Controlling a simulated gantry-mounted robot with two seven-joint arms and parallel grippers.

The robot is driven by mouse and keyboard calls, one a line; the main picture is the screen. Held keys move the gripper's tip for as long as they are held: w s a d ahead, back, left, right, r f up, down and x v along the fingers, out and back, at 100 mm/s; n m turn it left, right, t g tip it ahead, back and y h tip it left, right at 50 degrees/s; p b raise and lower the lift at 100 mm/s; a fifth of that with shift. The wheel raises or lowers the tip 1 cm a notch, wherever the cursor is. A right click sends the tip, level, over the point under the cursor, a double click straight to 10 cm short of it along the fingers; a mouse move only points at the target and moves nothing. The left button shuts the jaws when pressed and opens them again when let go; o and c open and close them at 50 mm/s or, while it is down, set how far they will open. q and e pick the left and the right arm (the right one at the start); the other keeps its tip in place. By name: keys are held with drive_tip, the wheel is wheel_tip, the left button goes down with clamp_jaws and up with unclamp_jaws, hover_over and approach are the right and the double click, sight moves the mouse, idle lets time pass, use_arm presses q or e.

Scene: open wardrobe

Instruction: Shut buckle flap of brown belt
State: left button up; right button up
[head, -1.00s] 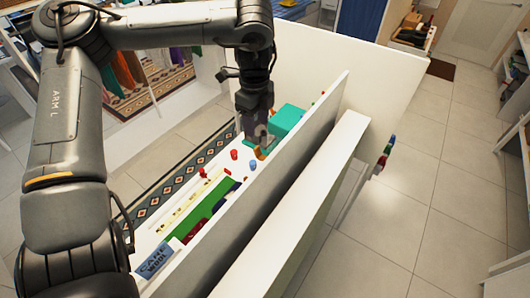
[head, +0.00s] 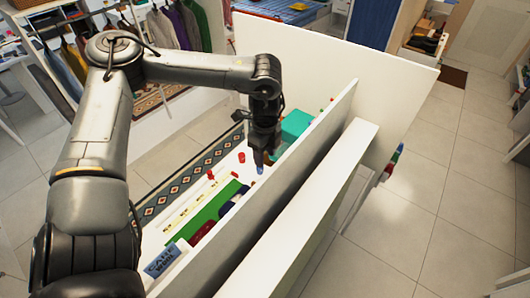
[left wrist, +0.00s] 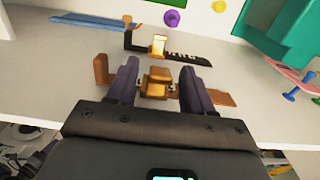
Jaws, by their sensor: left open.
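My left gripper (left wrist: 159,78) is open, one dark finger on each side of the buckle; contact is unclear. In the head view the left gripper (head: 263,155) points down into the white drawer, and the belt is hidden there. A black belt (left wrist: 188,57) with a gold buckle (left wrist: 158,44) lies just beyond the brown one. My right gripper is not in view.
A teal box (head: 296,124) stands beside the left gripper, inside the drawer. Red pegs (head: 241,157) and a green piece (head: 215,202) are nearer. A tall white panel (head: 303,132) rises close on the right. A purple knob (left wrist: 171,18) is beyond the belts.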

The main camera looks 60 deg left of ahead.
use_arm(q)
drive_tip(key=shift+c, duration=0.5)
clamp_jaws()
